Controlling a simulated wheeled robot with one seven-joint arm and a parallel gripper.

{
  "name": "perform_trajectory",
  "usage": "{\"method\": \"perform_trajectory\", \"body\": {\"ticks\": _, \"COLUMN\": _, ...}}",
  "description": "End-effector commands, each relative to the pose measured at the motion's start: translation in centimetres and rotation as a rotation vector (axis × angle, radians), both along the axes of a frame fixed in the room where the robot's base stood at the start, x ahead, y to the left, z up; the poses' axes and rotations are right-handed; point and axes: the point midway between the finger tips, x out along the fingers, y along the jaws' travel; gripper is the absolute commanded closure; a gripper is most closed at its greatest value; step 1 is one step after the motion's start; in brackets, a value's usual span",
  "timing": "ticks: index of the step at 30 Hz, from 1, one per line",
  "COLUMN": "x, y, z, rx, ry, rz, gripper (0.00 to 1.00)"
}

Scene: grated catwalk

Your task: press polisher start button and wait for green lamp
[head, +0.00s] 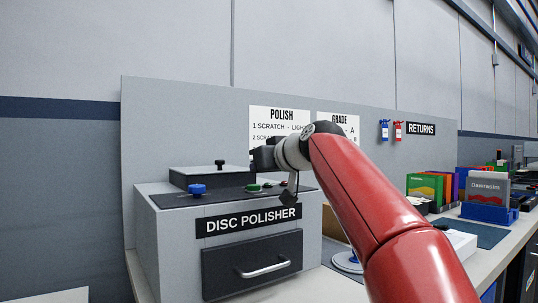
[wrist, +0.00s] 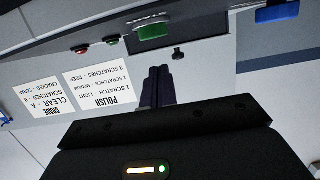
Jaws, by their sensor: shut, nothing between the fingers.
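The grey disc polisher (head: 170,240) stands at the left of the bench, its name on a front label. On its dark top panel is a green button (head: 252,188), seen larger in the wrist view (wrist: 152,31). Next to it are a small green lamp (wrist: 112,40) and a red lamp (wrist: 81,49); I cannot tell clearly whether either is lit. My gripper (head: 258,160) is above the panel near the button. In the wrist view, its dark fingers (wrist: 158,74) are together and empty, apart from the green button.
A blue knob (head: 197,190) sits left of the button, before a raised dark lid (head: 213,179). The polisher has a drawer with a handle (head: 265,269). A POLISH sign (head: 280,120) is on the back panel. Coloured sleeves and bins (head: 488,212) stand at right.

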Motion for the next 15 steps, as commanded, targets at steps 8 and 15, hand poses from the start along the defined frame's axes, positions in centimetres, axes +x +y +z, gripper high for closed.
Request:
{"method": "perform_trajectory", "body": {"ticks": 8, "x": -0.1, "y": -0.2, "z": -2.6, "rx": 0.001, "ry": -0.003, "rz": -0.003, "gripper": 1.0}}
{"method": "perform_trajectory", "body": {"ticks": 15, "x": -0.1, "y": -0.2, "z": -2.6, "rx": 0.001, "ry": -0.003, "rz": -0.003, "gripper": 1.0}}
